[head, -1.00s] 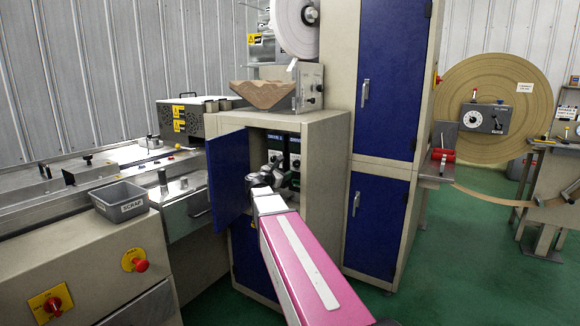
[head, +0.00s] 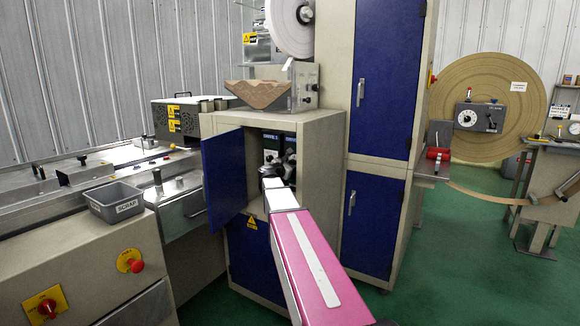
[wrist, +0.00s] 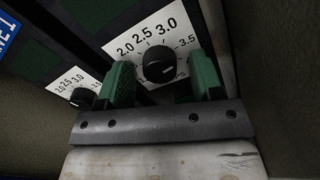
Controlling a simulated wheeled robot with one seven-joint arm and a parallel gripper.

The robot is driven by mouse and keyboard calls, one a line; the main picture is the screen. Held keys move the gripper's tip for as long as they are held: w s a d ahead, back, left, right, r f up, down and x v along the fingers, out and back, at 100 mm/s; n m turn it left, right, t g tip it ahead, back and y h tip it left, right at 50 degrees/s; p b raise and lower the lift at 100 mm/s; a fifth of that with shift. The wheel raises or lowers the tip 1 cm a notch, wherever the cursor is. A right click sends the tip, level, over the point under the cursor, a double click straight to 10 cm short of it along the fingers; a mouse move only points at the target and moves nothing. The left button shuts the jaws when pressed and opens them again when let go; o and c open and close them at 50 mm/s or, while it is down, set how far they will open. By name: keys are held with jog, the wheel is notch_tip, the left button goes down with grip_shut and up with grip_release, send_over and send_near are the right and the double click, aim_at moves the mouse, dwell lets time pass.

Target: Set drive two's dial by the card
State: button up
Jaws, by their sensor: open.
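The right-hand dial is a round black knob (wrist: 158,65) on a white scale plate reading 2.0, 2.5, 3.0, 3.5. Its pointer setting is too dark to read. My gripper (wrist: 163,80) is open, with one green finger on each side of this knob; contact is not clear. A second black knob (wrist: 82,97) on a similar plate is to the left, outside the fingers. In the head view, my gripper (head: 275,167) reaches into the open cabinet at the drive panels. The left panel carries a DRIVE 1 label (head: 271,137); the right one is mostly hidden. I cannot identify the card.
The blue cabinet door (head: 224,180) stands open left of my arm. The cabinet's side wall (wrist: 250,75) is close to the right finger. A grey scrap bin (head: 118,203) sits on the left machine.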

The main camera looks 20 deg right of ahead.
jog(key=c, duration=0.9)
jog(key=shift+n, duration=11.9)
jog(key=o, duration=0.9)
